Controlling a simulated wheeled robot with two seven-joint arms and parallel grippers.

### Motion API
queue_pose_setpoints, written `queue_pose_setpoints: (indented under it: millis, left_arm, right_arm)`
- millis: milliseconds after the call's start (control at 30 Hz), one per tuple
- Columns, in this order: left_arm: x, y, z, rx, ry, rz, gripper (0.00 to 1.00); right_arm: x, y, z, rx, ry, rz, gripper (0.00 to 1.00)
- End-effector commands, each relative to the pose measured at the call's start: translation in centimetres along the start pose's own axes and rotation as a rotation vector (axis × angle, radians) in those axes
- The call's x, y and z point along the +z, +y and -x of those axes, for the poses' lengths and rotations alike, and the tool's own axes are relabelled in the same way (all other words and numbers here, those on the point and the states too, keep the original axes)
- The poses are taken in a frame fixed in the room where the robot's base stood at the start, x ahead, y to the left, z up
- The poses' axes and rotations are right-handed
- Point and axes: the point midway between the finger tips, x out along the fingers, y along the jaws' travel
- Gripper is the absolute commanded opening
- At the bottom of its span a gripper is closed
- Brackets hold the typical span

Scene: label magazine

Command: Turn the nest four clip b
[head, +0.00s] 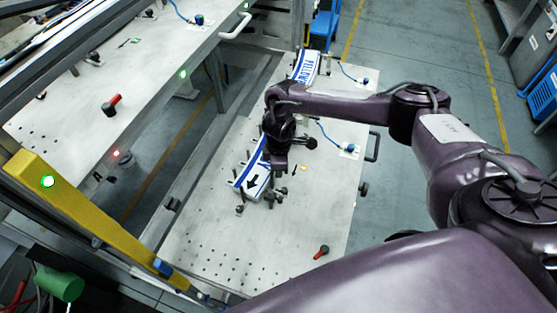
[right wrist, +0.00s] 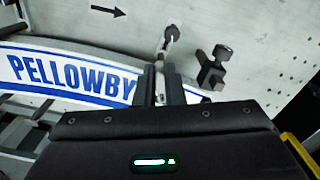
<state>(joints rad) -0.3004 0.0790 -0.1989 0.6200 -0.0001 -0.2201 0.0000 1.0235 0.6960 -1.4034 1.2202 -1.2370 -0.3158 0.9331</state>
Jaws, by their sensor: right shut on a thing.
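In the right wrist view my right gripper (right wrist: 163,80) is shut on a small clip (right wrist: 171,34). The clip's round dark knob and thin metal arm show beyond the fingertips; its lower part is hidden between them. The clip lies at the edge of a curved white and blue label (right wrist: 72,75) reading PELLOWBY. A second dark clip (right wrist: 213,66) stands apart to the right of the fingers. In the head view my right gripper (head: 277,168) is low over the plate beside the label (head: 253,180), and the held clip is hard to make out. My left gripper is not in view.
The pale plate (head: 205,240) has rows of holes and a red-handled knob (head: 321,251) near its front. A second label (head: 306,67) lies at the far end. A yellow beam (head: 95,215) runs along the left. The plate's front part is mostly clear.

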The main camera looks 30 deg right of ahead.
Motion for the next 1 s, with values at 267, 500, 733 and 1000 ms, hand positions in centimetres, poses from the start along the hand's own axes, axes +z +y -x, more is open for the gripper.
queue_pose_setpoints:
  millis: [267,500,733,1000]
  left_arm:
    - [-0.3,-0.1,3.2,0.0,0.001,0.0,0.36]
    - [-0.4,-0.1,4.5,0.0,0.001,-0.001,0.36]
    - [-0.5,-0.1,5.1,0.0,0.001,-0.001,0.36]
    - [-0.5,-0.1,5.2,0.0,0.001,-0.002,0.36]
  right_arm:
    - [-0.1,-0.5,0.5,-0.001,0.001,-0.239,0.0]
    - [-0.2,-0.7,0.3,0.001,0.001,-0.383,0.0]
    - [-0.3,-0.8,0.2,0.002,0.002,-0.455,0.0]
    - [-0.3,-0.8,0.1,0.003,0.004,-0.48,0.0]
